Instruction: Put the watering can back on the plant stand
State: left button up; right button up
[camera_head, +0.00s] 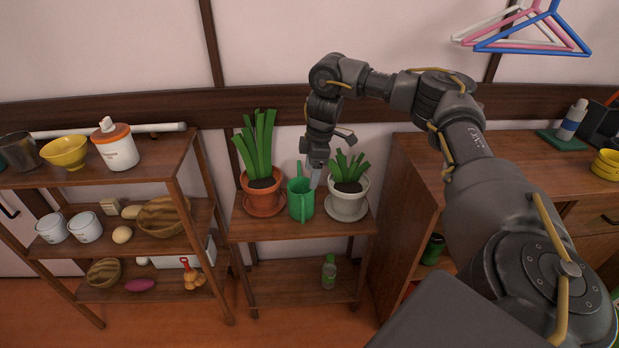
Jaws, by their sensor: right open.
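The green watering can (301,203) stands upright on the top shelf of the wooden plant stand (285,228), between two potted plants. My right gripper (316,172) is just above and behind the can's right side, with its fingers pointing down by the rim. It is open; the view does not show clearly whether a finger touches the can. My left gripper is not in view.
A plant in a terracotta pot (263,197) stands left of the can, and one in a white pot (347,200) stands close on the right. A green bottle (329,271) is on the lower shelf. A crowded shelf (150,163) and a cabinet (412,185) flank the stand.

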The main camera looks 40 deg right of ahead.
jog(key=w+a+f+n+t+y, duration=0.1)
jog(key=w+a+f+n, duration=0.1)
jog(key=a+f, duration=0.55)
jog(key=w+a+f+n+t+y, duration=0.15)
jog(key=a+f, duration=0.35)
jog(key=a, duration=0.5)
jog(key=s+a+f+m+t+y, duration=0.1)
jog(key=s+a+f+t+y, duration=0.3)
jog(key=a, duration=0.6)
jog(key=s+a+f+m+g+h, duration=0.1)
jog(key=s+a+f, duration=0.1)
jog(key=a+f, duration=0.6)
jog(key=s+d+f+m+g+h, duration=0.1)
jog(key=s+d+f+m+h, duration=0.1)
jog(key=s, duration=0.7)
jog(key=s+d+f+m+g+h, duration=0.1)
jog(key=s+d+f+m+h, duration=0.1)
jog(key=s+d+f+m, duration=0.3)
jog(key=s+d+f+m+g+h, duration=0.2)
jog(key=s+d+f, duration=0.4)
jog(key=s, duration=0.7)
notch_tip(320, 180, down, 2)
jog(key=shift+s+d+m+h, duration=0.25)
jog(key=shift+m+h, duration=0.1)
jog(key=shift+m, duration=0.5)
jog(key=shift+f, duration=0.1)
